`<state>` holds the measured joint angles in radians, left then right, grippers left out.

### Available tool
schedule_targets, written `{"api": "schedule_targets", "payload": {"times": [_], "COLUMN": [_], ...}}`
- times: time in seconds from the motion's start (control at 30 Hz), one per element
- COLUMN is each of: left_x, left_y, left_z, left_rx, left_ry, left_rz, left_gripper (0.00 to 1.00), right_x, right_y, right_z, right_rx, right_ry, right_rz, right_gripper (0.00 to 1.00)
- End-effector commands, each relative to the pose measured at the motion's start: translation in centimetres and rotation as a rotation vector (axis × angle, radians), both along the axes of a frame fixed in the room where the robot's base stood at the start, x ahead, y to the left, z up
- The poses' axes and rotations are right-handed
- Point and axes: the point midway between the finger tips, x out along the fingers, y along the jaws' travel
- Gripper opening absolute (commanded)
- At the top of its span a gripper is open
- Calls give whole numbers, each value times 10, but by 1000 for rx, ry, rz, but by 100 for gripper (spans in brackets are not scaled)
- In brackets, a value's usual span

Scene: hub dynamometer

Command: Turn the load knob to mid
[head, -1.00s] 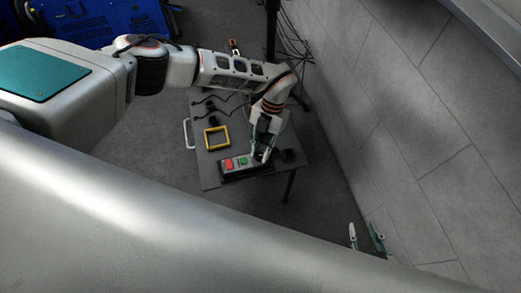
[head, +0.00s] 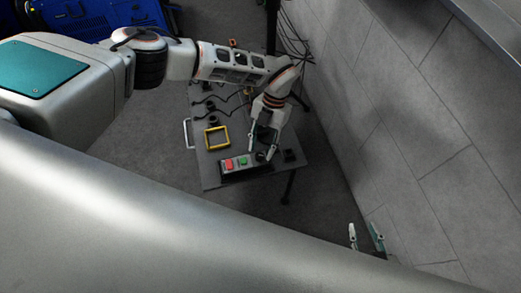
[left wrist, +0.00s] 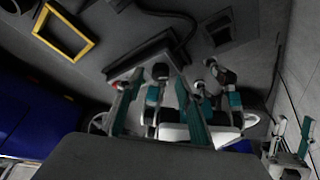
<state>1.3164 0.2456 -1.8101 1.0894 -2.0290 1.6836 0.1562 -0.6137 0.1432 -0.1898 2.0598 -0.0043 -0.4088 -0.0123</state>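A small control box (head: 233,175) lies at the near edge of a grey table. It carries a red button (head: 229,163), a green button (head: 243,161) and, at its right, a small black knob (head: 260,156). My left gripper (head: 262,153) is open at the knob, one finger on each side of it in the picture. Contact with the knob cannot be told. In the left wrist view the left gripper's fingers (left wrist: 157,110) are apart; the knob's pointer setting is not readable. My right gripper (head: 366,238) is open and empty at the lower right, away from the table.
The grey table (head: 210,180) also bears a yellow frame (head: 217,138), black cables and a small black block (head: 289,155) right of the box. A grey tiled wall (head: 400,100) stands to the right. Blue equipment (head: 90,18) stands at the upper left.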

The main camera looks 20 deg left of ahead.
Motion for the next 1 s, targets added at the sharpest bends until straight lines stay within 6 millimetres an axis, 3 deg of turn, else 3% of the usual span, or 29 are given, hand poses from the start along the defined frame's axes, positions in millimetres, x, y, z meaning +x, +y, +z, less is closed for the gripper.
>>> {"api": "schedule_targets", "payload": {"times": [0.3, 0.5, 1.0], "left_x": [26, 35, 38], "left_y": [-5, -7, -7], "left_z": [61, 85, 92], "left_rx": [0, 1, 1], "left_ry": [-5, -1, 0], "left_rz": [0, 1, 0], "left_gripper": [37, 37, 37], "right_x": [0, 0, 0], "right_y": [0, 0, 0], "right_z": [0, 0, 0], "right_rx": [-1, 0, -1], "right_ry": [0, 0, 1], "right_rz": [-1, -1, -1], "right_gripper": [32, 32, 32]}}
